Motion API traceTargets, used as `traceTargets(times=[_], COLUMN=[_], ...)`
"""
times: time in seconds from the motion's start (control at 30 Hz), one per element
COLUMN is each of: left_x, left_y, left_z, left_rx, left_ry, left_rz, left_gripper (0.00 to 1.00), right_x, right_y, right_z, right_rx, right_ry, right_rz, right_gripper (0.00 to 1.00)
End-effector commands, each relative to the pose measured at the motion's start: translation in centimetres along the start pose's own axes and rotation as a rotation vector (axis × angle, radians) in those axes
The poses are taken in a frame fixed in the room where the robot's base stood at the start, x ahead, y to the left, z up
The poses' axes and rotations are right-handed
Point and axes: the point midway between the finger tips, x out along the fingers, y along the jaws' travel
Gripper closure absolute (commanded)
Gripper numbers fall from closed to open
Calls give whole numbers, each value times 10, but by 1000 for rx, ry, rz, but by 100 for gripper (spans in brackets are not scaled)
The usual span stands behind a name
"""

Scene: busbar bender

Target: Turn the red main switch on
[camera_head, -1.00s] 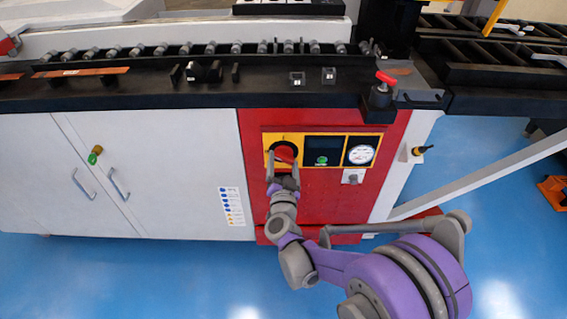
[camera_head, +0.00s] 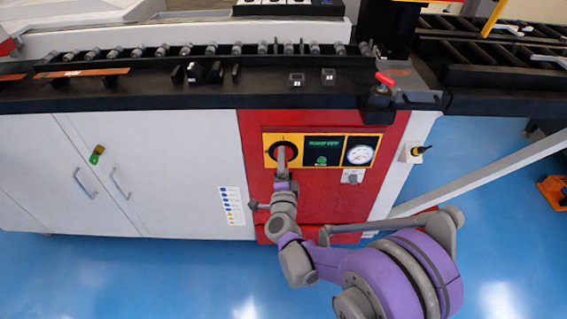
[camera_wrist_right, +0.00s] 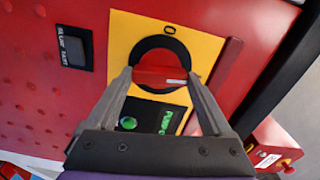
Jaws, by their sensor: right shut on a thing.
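The red main switch (camera_wrist_right: 160,70) is a red handle on a round black disc, set in a yellow plate on the red panel. In the head view the switch (camera_head: 288,151) is partly hidden by my right gripper (camera_head: 283,160). In the right wrist view the fingers of my right gripper (camera_wrist_right: 163,80) reach to both sides of the red handle and are shut on it. A white mark shows on the handle near the right finger. The display beside the switch is lit with green text (camera_head: 324,143). My left gripper is not in view.
A round gauge (camera_head: 359,154) sits right of the display, with a grey knob (camera_head: 352,176) below it. White cabinet doors (camera_head: 150,170) stand to the left.

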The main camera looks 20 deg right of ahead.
Motion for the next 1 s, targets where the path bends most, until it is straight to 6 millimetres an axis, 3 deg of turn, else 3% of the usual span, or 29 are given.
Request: traceTargets(times=[0.3, 0.87, 0.9, 0.97, 1.0], left_x=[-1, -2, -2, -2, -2], left_y=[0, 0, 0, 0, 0], left_z=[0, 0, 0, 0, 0], left_rx=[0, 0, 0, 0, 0], left_ry=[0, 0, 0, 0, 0], left_rz=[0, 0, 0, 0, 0], left_gripper=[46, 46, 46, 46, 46], right_x=[0, 0, 0, 0, 0], right_y=[0, 1, 1, 0, 0], right_z=[0, 0, 0, 0, 0], right_rx=[131, 162, 163, 162, 162], right_ry=[-1, -1, -1, -1, -1], right_rz=[1, 1, 1, 1, 1], right_gripper=[71, 71, 12, 1, 0])
